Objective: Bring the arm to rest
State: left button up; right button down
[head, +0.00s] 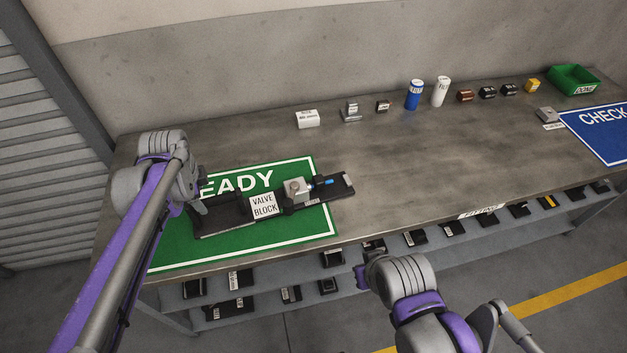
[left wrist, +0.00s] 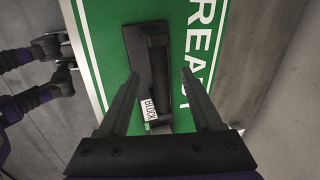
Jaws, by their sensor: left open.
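My left gripper (left wrist: 160,85) is open in the left wrist view, its two fingers apart with nothing held between them. It hangs above the green READY mat (head: 290,237). A black pallet (head: 335,192) lies on that mat, with a white VALVE BLOCK label (head: 263,205), a grey metal block (head: 297,189) and a blue-tipped part (head: 325,183) on it. In the left wrist view the black pallet (left wrist: 135,45) lies beneath and beyond the fingers. In the head view the left arm partly covers the mat's left side. My right arm is at the lower right; its fingertips are not clear.
Along the table's (head: 420,165) back stand a white box (head: 307,118), a blue can (head: 414,95), a white cylinder (head: 440,91) and several small parts. A green bin (head: 573,79) and a blue CHECK mat (head: 605,135) are at right. The table's middle is clear.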

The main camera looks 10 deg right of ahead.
pick_arm(q)
jog(key=v, duration=0.6)
jog(key=shift+r, duration=0.25)
jog(key=shift+s, duration=0.15)
jog(key=s+a+f+n+t+p, duration=0.1)
jog(key=s+f+n, duration=0.2)
jog(key=s+n, duration=0.5)
jog(key=s+a+f+n+t+p, duration=0.1)
jog(key=s+f+n, duration=0.3)
jog(key=s+n, duration=0.5)
jog(key=s, duration=0.4)
jog(key=shift+s+a+f, duration=0.25)
jog(key=shift+a+f, duration=0.05)
jog(key=shift+a, duration=0.05)
jog(key=shift+r+p, duration=0.1)
jog(key=shift+p, duration=0.25)
